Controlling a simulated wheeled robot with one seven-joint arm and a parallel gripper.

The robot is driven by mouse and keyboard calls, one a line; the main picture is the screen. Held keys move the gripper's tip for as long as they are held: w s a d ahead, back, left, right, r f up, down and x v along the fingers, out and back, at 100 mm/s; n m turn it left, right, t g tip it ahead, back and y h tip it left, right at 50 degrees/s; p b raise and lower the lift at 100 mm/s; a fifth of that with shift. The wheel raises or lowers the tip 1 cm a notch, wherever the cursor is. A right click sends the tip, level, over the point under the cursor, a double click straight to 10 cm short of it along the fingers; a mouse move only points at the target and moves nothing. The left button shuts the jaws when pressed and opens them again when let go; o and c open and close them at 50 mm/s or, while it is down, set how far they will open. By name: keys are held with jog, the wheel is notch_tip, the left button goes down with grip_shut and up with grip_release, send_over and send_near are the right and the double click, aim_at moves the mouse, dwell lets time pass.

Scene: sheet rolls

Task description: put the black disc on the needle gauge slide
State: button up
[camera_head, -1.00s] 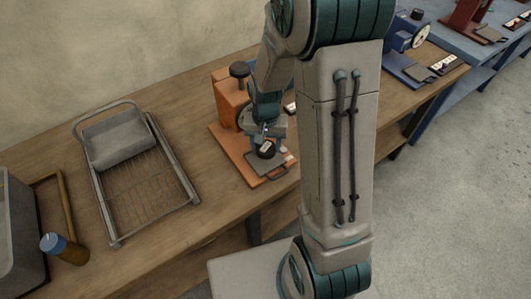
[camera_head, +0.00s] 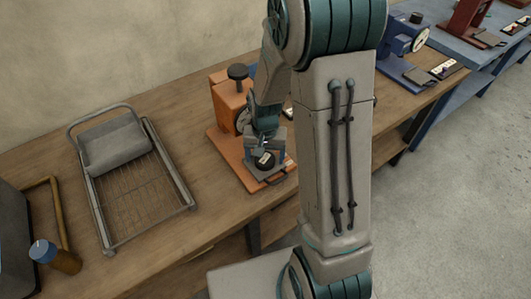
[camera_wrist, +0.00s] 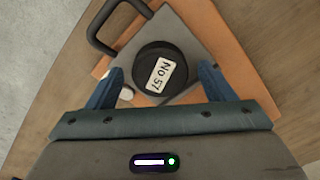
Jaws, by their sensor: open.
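The black disc (camera_wrist: 150,50) has a white label reading "NO 57". It lies flat on the grey slide plate (camera_wrist: 188,32) with its dark loop handle in the wrist view. The disc (camera_head: 264,159) also shows at the front of the orange gauge (camera_head: 232,101), over the slide (camera_head: 271,178). My gripper (camera_wrist: 160,88) is open. Its two blue fingers stand on either side of the disc, with gaps between them and it. In the head view my gripper (camera_head: 265,148) is low over the slide and hides part of the gauge's front.
A wire rack (camera_head: 140,190) with a grey roll (camera_head: 115,148) stands on the wooden bench to the left. A blue-capped bottle (camera_head: 55,256) is at the lower left. A blue gauge (camera_head: 402,42) and a red gauge (camera_head: 467,18) stand farther right.

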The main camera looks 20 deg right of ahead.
aim_at(265, 158)
notch_tip(265, 158, up, 11)
jog(key=s+r+n+t, duration=0.3)
jog(key=s+r, duration=0.5)
jog(key=s, duration=0.6)
jog(key=shift+s+r+n, duration=0.15)
jog(key=shift+r+n, duration=0.05)
jog(key=shift+n, duration=0.4)
dwell(0.3)
